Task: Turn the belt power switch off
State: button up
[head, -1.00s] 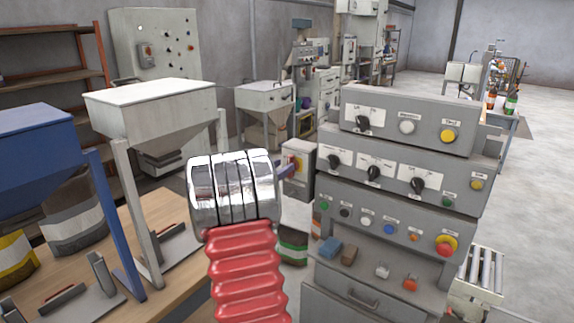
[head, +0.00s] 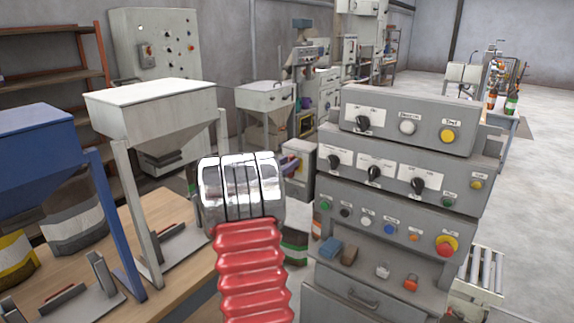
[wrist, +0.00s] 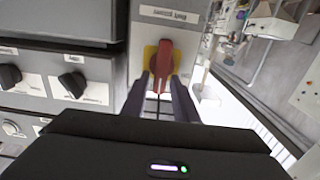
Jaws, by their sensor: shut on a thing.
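The belt power switch is a red rotary handle (wrist: 164,62) on a yellow plate (wrist: 150,58). The plate is on the front of a pale grey box (wrist: 183,15) with a printed label that appears upside down in the wrist view. In the wrist view my gripper (wrist: 161,86) has its two dark fingers on either side of the handle, shut on it. The handle lies along the line of the fingers in that picture.
The grey control console (head: 400,190) with black knobs and coloured buttons stands close on the right of the switch box. A white hopper (head: 152,105) and a blue hopper (head: 35,140) stand on a wooden bench (head: 185,210) at left. Open floor shows at far right.

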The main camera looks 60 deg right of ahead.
jog(key=shift+w+n, duration=0.15)
jog(key=shift+n, duration=0.25)
jog(key=shift+c, duration=0.5)
jog(key=n, duration=0.2)
jog(key=w+n, duration=0.1)
jog(key=n, duration=0.2)
jog(key=shift+f, duration=0.2)
jog(key=n, duration=0.5)
jog(key=shift+w+d+f+n, duration=0.1)
jog(key=shift+w+f+n, duration=0.2)
jog(key=shift+f, duration=0.1)
grip_shut()
jog(key=shift+w+f+n, duration=0.1)
jog(key=shift+f+n, duration=0.1)
jog(key=shift+n, duration=0.9)
jog(key=shift+s+f+n, duration=0.1)
jog(key=shift+f+n, duration=0.15)
jog(key=shift+n, duration=0.85)
jog(key=shift+w+f+n, duration=0.1)
jog(key=shift+f+n, duration=0.1)
jog(key=shift+n, duration=0.9)
jog(key=shift+o, duration=2.4)
grip_release()
jog(key=o, duration=0.3)
jog(key=shift+d+r, duration=0.1)
jog(key=shift+r, duration=0.1)
